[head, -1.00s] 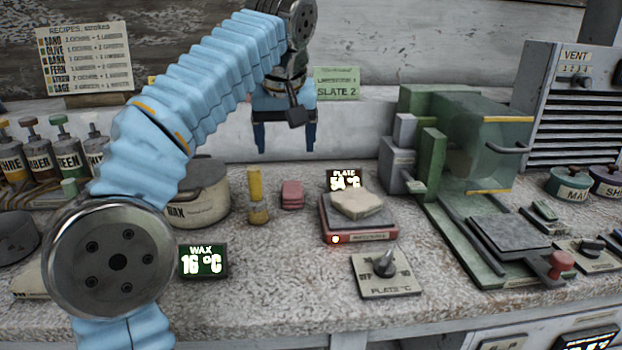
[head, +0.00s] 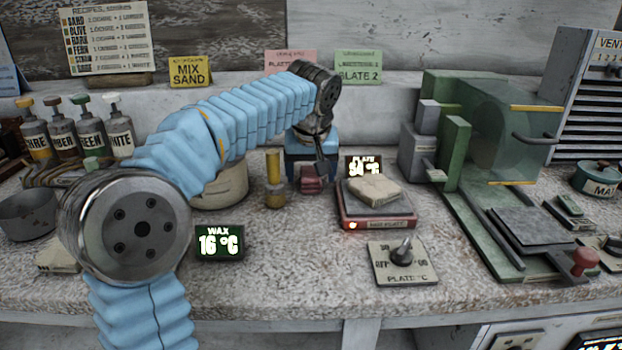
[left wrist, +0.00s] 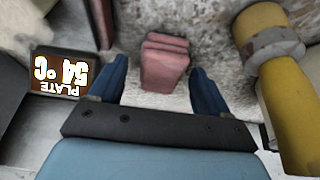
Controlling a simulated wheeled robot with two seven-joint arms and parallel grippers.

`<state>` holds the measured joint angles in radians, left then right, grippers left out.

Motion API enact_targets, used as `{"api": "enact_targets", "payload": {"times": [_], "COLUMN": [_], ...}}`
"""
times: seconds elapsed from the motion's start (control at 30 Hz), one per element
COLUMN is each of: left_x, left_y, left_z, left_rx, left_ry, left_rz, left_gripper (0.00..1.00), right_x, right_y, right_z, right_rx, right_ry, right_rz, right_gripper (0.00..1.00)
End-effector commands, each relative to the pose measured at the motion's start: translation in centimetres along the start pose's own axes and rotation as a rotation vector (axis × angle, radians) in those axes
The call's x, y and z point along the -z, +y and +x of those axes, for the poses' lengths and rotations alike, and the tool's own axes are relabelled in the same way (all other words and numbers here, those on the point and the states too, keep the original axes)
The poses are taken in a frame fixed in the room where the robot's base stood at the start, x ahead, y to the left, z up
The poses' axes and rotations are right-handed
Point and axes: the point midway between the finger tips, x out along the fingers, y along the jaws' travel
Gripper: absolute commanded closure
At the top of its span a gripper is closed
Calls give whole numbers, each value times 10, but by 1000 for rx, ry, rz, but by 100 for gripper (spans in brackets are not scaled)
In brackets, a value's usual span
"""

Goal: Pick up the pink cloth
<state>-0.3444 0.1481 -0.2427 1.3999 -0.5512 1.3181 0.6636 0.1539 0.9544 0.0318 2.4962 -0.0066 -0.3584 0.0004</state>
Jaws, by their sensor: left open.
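The pink cloth (head: 311,181) is a small folded stack on the stone counter, between the yellow-topped cylinder and the hot plate. In the left wrist view the pink cloth (left wrist: 164,62) lies between and just beyond the fingertips. My left gripper (head: 311,174) points down over the cloth, partly hiding it in the head view. In the left wrist view the left gripper (left wrist: 158,80) is open, its two blue fingers on either side of the cloth's near end, with nothing gripped. My right gripper is not in view.
The yellow-topped cylinder (head: 274,178) stands close left of the cloth; it looms large in the left wrist view (left wrist: 285,95). The hot plate (head: 378,222) with a pale slab (head: 373,191) is close right. A plate display (head: 363,168) stands behind it.

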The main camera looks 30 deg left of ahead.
Motion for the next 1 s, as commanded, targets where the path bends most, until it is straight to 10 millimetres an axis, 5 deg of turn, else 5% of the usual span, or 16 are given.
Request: {"api": "enact_targets", "payload": {"times": [0.23,0.6,1.0], "left_x": [0,0,3], "left_y": [0,0,0], "left_z": [2,2,-5], "left_rx": [0,0,0], "left_ry": [0,0,1], "left_rz": [0,1,1], "left_gripper": [22,78,78], "right_x": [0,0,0], "right_y": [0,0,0], "right_z": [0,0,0], "right_rx": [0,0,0], "right_ry": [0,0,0], "right_rz": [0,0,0], "right_gripper": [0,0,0]}}
